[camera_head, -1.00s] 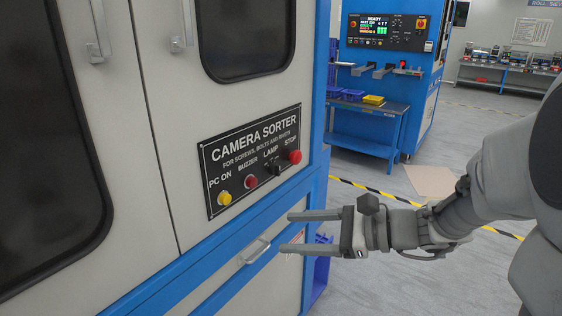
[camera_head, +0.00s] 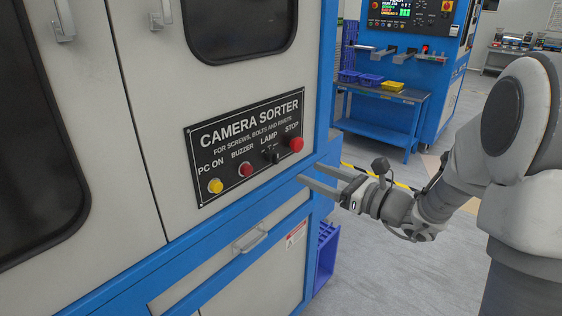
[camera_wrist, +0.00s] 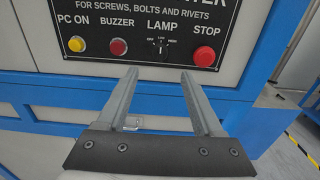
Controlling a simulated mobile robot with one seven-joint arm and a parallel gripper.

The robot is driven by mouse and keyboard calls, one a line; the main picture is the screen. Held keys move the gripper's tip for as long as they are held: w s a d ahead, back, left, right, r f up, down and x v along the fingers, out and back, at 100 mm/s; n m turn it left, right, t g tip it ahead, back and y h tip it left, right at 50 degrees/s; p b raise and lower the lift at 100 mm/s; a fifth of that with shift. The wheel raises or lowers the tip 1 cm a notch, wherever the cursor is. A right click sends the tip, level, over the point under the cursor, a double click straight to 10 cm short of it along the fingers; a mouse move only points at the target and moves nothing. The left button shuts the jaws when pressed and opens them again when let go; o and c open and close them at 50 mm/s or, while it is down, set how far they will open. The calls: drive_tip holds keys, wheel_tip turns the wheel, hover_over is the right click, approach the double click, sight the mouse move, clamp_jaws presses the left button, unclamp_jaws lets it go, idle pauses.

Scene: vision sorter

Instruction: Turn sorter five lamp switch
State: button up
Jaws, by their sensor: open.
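The black control panel (camera_head: 228,145) on the white and blue camera sorter is in the head view. Its lamp switch (camera_head: 270,155) is a black rotary knob between the red buzzer button (camera_head: 245,170) and the red stop button (camera_head: 296,144). In the wrist view the lamp switch (camera_wrist: 160,47) has OFF, LOW and HIGH marks, and its pointer appears to be near the middle mark. My gripper (camera_head: 309,173) is open and empty, in front of the panel and to the lower right of the switch. In the wrist view the switch shows just beyond and between my fingertips (camera_wrist: 160,73).
A yellow PC ON button (camera_head: 215,186) is at the panel's left end. A drawer handle (camera_head: 250,240) sticks out below. A blue bench with bins (camera_head: 385,97) stands behind at right.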

sight(278, 159)
drive_tip(key=x, duration=1)
drive_tip(key=shift+w+a+b, duration=0.2)
drive_tip(key=shift+a+b, duration=0.05)
drive_tip(key=shift+b, duration=0.15)
clamp_jaws()
